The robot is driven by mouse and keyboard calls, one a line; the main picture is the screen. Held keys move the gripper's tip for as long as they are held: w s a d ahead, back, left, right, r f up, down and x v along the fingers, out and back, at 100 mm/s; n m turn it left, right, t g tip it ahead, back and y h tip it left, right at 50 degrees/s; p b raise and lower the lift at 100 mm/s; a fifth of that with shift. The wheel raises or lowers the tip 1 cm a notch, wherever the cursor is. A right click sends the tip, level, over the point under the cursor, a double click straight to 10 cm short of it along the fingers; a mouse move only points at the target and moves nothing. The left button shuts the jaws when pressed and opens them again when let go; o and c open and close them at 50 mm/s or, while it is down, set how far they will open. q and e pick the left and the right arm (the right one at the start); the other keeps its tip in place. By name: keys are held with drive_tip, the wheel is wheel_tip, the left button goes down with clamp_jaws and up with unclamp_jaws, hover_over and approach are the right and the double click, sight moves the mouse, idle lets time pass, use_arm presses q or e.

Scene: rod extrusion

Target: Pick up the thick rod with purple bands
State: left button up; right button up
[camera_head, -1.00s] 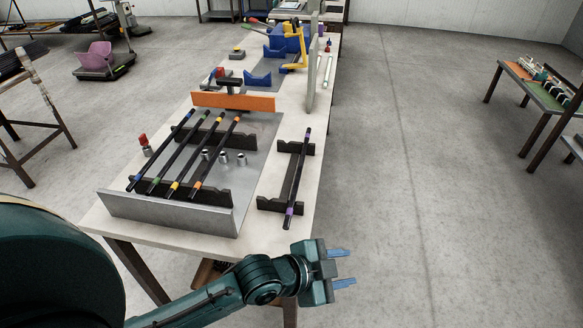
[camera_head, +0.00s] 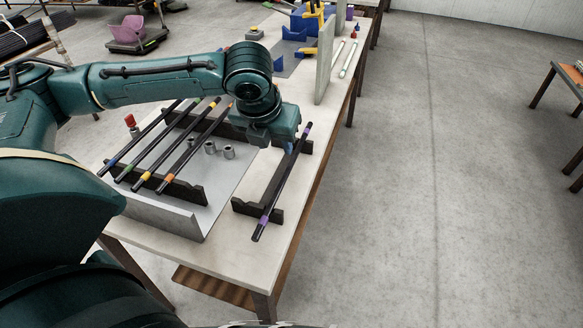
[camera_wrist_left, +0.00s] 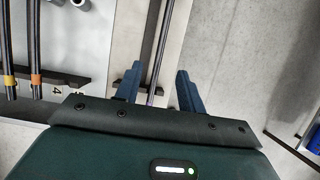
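The thick dark rod with purple bands (camera_head: 280,191) lies across two black notched supports on the right side of the table. It also shows in the left wrist view (camera_wrist_left: 160,48), running between the two blue fingers. My left gripper (camera_head: 290,147) is over the far part of this rod, pointing down. In the wrist view its fingers (camera_wrist_left: 160,70) are spread, one on each side of the rod with gaps. Whether the fingertips reach down to the rod's height I cannot tell. My right gripper is not in view.
Several dark rods with coloured bands (camera_head: 178,148) lie on a rack to the left, beside small metal cylinders (camera_head: 228,152). A grey upright panel (camera_head: 328,60) stands farther back. The black support (camera_head: 243,207) is near the table's right edge; open floor lies beyond.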

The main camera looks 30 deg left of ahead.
use_arm(q)
drive_tip(key=b, duration=0.1)
approach(287, 169)
wheel_tip(287, 169, down, 2)
drive_tip(key=shift+a+f, duration=0.2)
drive_tip(key=shift+w+b+x, duration=0.2)
drive_tip(key=shift+x, duration=1.25)
drive_tip(key=shift+w+b+x, duration=0.2)
drive_tip(key=shift+x, duration=1.25)
drive_tip(key=shift+d+r, duration=0.15)
drive_tip(key=shift+c, duration=0.3)
clamp_jaws()
